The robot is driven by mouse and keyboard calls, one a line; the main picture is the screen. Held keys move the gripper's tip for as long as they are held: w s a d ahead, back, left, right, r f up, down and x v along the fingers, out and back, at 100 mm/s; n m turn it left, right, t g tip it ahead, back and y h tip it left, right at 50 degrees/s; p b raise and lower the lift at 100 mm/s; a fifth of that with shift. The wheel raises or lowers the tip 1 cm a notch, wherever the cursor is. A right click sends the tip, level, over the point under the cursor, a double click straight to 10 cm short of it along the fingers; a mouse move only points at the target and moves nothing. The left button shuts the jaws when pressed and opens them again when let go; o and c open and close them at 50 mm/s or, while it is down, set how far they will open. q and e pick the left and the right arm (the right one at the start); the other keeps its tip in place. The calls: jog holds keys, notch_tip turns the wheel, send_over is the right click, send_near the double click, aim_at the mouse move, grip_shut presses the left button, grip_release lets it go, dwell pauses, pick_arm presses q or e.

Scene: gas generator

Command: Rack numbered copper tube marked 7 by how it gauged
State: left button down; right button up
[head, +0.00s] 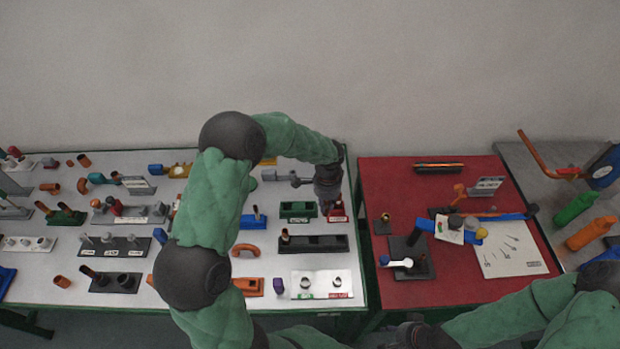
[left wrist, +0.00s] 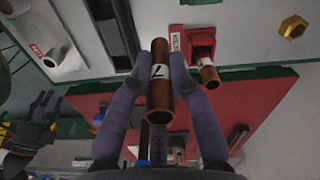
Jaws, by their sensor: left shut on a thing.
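My left gripper (head: 330,200) is shut on a copper tube (left wrist: 159,78) with a white label marked 7, held between both fingers in the left wrist view. In the head view the gripper hides the tube. The gripper is above or beside a small red bin (head: 338,216) with a white label, which also shows in the left wrist view (left wrist: 200,40). A green bin (head: 298,212) stands left of it. Another short copper tube (left wrist: 209,77) shows at the red bin; I cannot tell whether it is inside. My right gripper (head: 412,335) is low at the bottom edge; its fingers are unclear.
A dark rack (head: 325,244) and a white plate (head: 322,284) with two posts and green and red marks stand in front of the bins. The red table (head: 400,285) to the right carries a gauge fixture (head: 408,258) and a paper sheet (head: 512,250). Many tools crowd the left.

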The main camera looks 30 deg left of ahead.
aim_at(298, 209)
pick_arm(q)
jog(key=w+a+r+m+p, duration=0.1)
jog(key=w+a+m+p, duration=0.1)
jog(key=a+m+p, duration=0.2)
jog(key=a+m, duration=0.3)
jog(key=shift+w+a+r, duration=0.3)
jog(key=shift+w, duration=0.05)
pick_arm(e)
notch_tip(298, 209, up, 5)
jog(key=shift+r, duration=0.2)
pick_arm(q)
jog(key=shift+f, duration=0.2)
pick_arm(e)
jog(key=shift+f, duration=0.15)
pick_arm(q)
jog(key=shift+f+b, duration=1.4)
jog(key=shift+f, duration=0.85)
pick_arm(e)
jog(key=shift+f, duration=1.5)
pick_arm(q)
jog(key=shift+f+b, duration=1.45)
jog(key=shift+f, duration=0.65)
pick_arm(e)
jog(key=shift+f, duration=1.45)
pick_arm(q)
jog(key=c, duration=1.1)
grip_release()
jog(key=shift+r, duration=0.1)
